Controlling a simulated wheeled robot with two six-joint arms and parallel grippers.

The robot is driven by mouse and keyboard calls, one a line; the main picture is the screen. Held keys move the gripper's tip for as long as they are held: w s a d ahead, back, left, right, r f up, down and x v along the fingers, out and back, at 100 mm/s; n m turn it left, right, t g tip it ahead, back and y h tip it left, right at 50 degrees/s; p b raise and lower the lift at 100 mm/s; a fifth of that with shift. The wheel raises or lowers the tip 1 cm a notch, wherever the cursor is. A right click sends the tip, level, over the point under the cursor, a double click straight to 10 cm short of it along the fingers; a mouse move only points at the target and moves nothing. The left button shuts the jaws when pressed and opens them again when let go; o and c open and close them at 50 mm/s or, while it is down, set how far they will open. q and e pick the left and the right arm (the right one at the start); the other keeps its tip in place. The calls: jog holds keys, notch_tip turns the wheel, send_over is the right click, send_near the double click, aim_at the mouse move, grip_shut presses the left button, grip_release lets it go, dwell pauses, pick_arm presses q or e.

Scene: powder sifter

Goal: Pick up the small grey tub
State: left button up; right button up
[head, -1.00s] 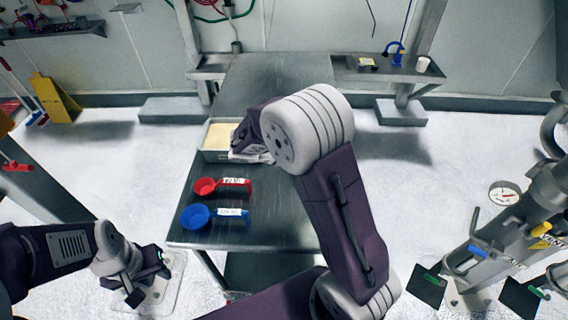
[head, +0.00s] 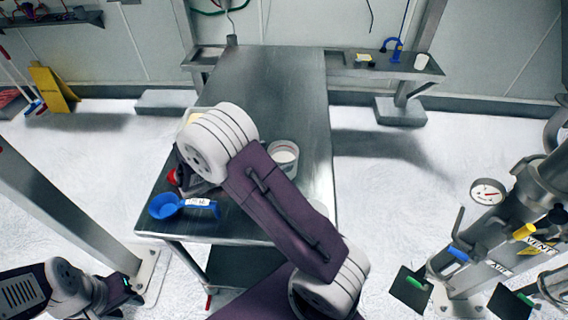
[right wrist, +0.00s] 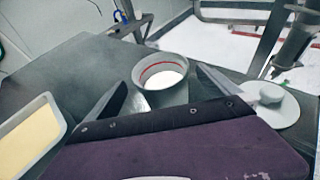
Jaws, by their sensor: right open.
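The small grey tub (head: 283,158) stands upright on the steel table (head: 290,85), to the right of my right forearm in the head view. In the right wrist view the tub (right wrist: 160,66) shows a red line inside its rim and white contents. My right gripper (right wrist: 161,82) is open, with its two fingers apart and the tub showing beyond and between them; I see no contact. In the head view my right arm hides this gripper. My left gripper (head: 128,290) is low at the left, away from the table; its jaws are unclear.
A blue scoop (head: 165,206) and a partly hidden red scoop (head: 173,177) lie at the table's front left. A tray of yellow powder (right wrist: 25,135) is left of my right gripper. A pale round object (right wrist: 270,108) is at right. The table's far part is clear.

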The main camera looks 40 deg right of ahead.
aim_at(293, 150)
jog(key=x, duration=0.5)
jog(key=shift+d+f, duration=0.1)
jog(key=shift+d, duration=0.05)
jog(key=c, duration=1.6)
jog(key=shift+o, duration=0.2)
jog(key=shift+r+p, duration=0.3)
jog(key=shift+r, duration=1.65)
jog(key=s+a+r, duration=0.5)
jog(key=s+r, duration=0.2)
jog(key=s, duration=0.3)
jog(key=shift+s, duration=0.35)
jog(key=shift+r+p, duration=0.15)
jog(key=shift+p, duration=0.15)
notch_tip(293, 150, up, 5)
jog(key=p, duration=0.5)
jog(key=shift+a, duration=0.1)
